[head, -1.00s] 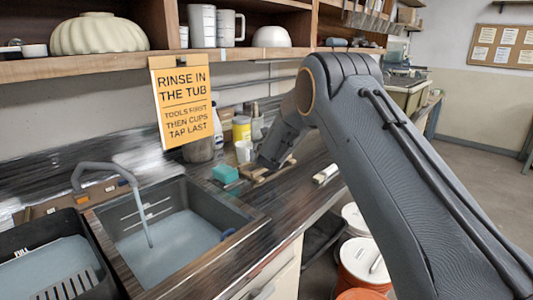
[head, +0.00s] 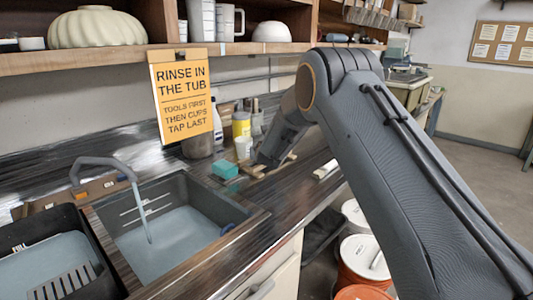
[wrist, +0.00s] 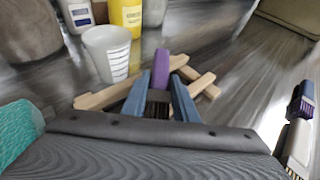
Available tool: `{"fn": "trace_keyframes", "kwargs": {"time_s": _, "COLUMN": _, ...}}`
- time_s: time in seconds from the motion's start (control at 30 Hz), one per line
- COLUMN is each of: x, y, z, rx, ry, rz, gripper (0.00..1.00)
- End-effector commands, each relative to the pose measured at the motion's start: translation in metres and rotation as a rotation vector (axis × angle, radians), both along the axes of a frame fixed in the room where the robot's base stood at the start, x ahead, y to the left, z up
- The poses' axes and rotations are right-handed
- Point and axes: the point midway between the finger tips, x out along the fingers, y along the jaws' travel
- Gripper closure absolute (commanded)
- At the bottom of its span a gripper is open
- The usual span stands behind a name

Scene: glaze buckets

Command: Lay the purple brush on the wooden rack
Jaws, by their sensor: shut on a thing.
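In the wrist view the purple brush (wrist: 161,66) is held between the two blue-grey fingers of my gripper (wrist: 160,88), its purple part pointing away from me. Dark bristles show between the fingers. The wooden rack (wrist: 103,97) lies beneath and around the gripper, with light bars on both sides. I cannot tell whether the brush touches it. In the head view the rack (head: 254,170) is partly hidden by my gripper, and the brush cannot be made out.
A white cup (wrist: 107,54) and yellow bottle (wrist: 126,15) stand just behind the rack. A teal sponge (head: 224,169) lies to its left, near the sink tub (head: 255,216). Lidded buckets (head: 362,257) stand below the counter.

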Motion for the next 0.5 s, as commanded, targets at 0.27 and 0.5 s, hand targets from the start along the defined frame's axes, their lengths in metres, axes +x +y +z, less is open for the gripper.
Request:
{"fn": "trace_keyframes", "kwargs": {"time_s": 0.27, "x": 0.0, "y": 0.0001, "z": -0.0017, "rx": 0.0, "ry": 0.0, "rz": 0.0, "gripper": 0.52}}
{"fn": "trace_keyframes", "kwargs": {"time_s": 0.5, "x": -0.0002, "y": 0.0001, "z": -0.002, "rx": 0.0, "ry": 0.0, "rz": 0.0, "gripper": 0.52}}
